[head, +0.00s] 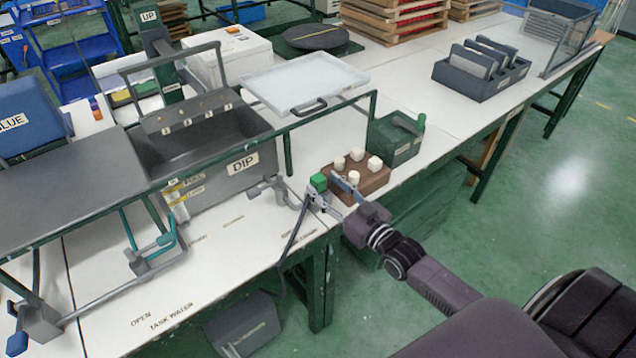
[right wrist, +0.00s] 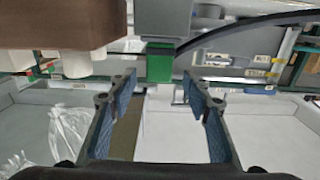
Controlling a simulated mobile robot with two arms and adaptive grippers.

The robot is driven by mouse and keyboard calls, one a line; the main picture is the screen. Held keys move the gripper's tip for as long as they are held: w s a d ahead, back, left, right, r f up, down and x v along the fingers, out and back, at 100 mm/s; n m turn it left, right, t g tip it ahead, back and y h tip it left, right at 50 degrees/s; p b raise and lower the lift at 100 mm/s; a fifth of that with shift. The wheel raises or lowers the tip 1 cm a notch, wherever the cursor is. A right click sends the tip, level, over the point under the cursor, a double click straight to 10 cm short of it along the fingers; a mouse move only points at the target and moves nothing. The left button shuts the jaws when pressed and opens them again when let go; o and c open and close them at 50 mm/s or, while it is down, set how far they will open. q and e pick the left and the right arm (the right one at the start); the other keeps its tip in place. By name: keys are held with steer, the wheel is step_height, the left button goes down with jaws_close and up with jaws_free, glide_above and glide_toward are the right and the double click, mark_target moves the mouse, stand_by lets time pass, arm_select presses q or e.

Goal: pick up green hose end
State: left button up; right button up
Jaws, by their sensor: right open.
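The green hose end (head: 318,182) is a small green block by the table's front edge, just left of a brown block with white pegs. A dark hose (head: 294,232) hangs down below it. My right gripper (head: 333,191) is open close to the hose end. In the right wrist view the green hose end (right wrist: 159,66) shows under a grey fitting (right wrist: 164,20), between and just past the fingertips of my open right gripper (right wrist: 160,86). Nothing is between the fingers nearer the palm. My left gripper is not in view.
The brown block with white pegs (head: 371,184) stands close beside the gripper; it also shows in the right wrist view (right wrist: 60,22). A green box (head: 394,140) stands behind it. The DIP tank (head: 205,160) and a green rail (head: 288,150) are to the left.

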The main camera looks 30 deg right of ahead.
mark_target(322, 183)
steer(key=shift+w+a+f, duration=0.1)
steer(key=shift+w+a, duration=0.05)
steer(key=shift+w, duration=0.75)
steer(key=shift+w+a, duration=0.1)
steer(key=shift+w, duration=0.8)
jaws_close()
